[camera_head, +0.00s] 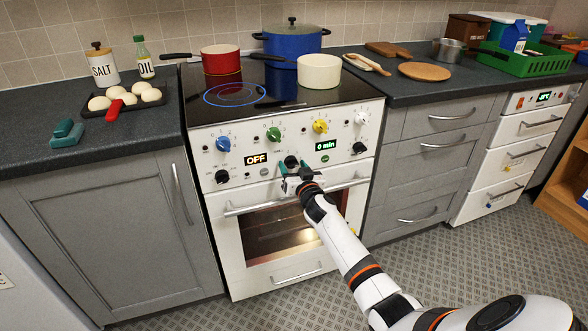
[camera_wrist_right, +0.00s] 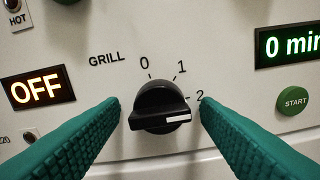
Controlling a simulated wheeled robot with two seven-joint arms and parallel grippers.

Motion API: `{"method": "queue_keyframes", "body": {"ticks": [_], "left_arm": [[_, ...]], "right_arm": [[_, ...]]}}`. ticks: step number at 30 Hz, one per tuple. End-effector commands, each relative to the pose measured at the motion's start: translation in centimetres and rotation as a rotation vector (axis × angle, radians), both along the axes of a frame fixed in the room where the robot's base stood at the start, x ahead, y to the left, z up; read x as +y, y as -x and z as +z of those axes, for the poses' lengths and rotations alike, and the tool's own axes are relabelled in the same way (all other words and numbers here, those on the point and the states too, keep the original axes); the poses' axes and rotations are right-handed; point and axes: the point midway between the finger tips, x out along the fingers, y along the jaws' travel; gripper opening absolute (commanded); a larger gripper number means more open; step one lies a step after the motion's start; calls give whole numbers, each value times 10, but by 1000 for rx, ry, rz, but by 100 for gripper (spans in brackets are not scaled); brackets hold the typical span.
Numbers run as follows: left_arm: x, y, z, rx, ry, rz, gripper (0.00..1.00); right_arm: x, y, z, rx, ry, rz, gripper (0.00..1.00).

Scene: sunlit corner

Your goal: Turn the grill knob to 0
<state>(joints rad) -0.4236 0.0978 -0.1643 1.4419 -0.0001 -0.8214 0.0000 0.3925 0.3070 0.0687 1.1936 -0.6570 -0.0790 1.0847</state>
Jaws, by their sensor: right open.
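The grill knob (camera_wrist_right: 158,108) is black and sits on the white stove's front panel, below the GRILL label. In the wrist view its white pointer mark faces right, near and slightly below the 2 and away from the 0 at the top. My right gripper (camera_wrist_right: 160,106) is open, with one teal finger on each side of the knob. Small gaps seem to remain between the fingers and the knob. In the head view the right gripper (camera_head: 294,174) is at the panel and partly covers the knob (camera_head: 291,161). My left gripper is not in view.
The OFF display (camera_wrist_right: 38,89) is left of the knob, and the green START button (camera_wrist_right: 292,101) is right. The oven handle (camera_head: 250,207) runs below the gripper. A red pot (camera_head: 221,60), blue pot (camera_head: 292,43) and cream pot (camera_head: 319,71) stand on the cooktop.

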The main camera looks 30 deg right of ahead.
Motion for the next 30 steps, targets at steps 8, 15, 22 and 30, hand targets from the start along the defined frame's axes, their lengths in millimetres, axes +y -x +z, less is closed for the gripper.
{"method": "queue_keyframes", "body": {"ticks": [8, 15, 22, 30], "left_arm": [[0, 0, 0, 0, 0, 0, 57], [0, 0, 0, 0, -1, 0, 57], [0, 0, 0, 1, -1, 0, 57], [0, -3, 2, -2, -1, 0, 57]], "right_arm": [[0, 0, 0, 0, 0, 0, 27], [0, 0, 0, 1, 4, 0, 13], [0, 0, 0, 16, 65, 0, 13], [-1, 1, 0, 61, 254, 0, 13]]}}
